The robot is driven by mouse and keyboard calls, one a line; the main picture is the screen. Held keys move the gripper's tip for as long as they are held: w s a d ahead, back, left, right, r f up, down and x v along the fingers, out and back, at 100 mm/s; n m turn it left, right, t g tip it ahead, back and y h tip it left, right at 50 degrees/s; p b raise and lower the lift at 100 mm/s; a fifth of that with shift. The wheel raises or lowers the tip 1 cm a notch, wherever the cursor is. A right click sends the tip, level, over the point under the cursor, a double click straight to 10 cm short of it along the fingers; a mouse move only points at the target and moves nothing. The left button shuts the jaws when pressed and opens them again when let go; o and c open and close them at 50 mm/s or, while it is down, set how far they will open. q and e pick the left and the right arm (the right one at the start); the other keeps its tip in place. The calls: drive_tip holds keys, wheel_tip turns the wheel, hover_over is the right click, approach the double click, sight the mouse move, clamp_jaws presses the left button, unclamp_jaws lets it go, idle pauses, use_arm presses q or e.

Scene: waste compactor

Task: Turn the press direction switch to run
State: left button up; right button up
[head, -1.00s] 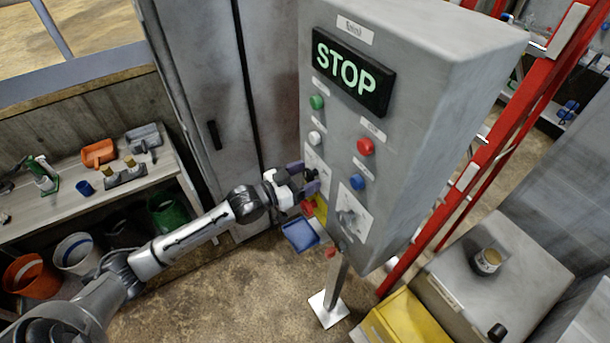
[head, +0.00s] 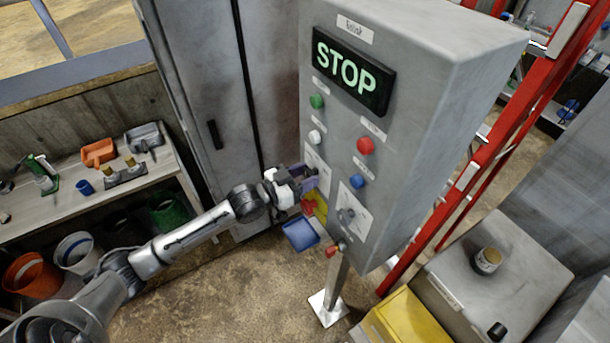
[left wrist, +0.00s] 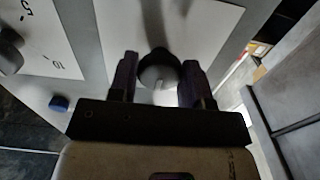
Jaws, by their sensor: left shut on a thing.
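A dark round switch knob (left wrist: 158,70) stands on a white plate low on the left of the grey control panel's front. My left gripper (head: 308,180) is at this knob in the head view and largely hides it. In the left wrist view the gripper's two purple fingers (left wrist: 158,80) are on either side of the knob, shut on it. A pale pointer mark (left wrist: 160,90) shows on the knob. The panel's display (head: 352,72) reads STOP in green. The knob's label is too small to read. My right gripper is not in view.
A second knob (head: 346,215) is on a plate to the right. Green (head: 317,101), white (head: 315,137), red (head: 365,145) and blue (head: 358,181) buttons sit above. A red ladder-like frame (head: 470,165) stands right of the panel; a shelf (head: 100,185) is at left.

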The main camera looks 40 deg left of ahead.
use_arm(q)
drive_tip(key=m+p, duration=0.1)
drive_tip(key=m, duration=0.3)
drive_tip(key=shift+m, duration=0.4)
drive_tip(key=m, duration=0.3)
drive_tip(key=shift+m+p, duration=0.3)
drive_tip(key=shift+p, duration=0.05)
drive_tip(key=shift+m, duration=0.8)
drive_tip(key=o, duration=0.9)
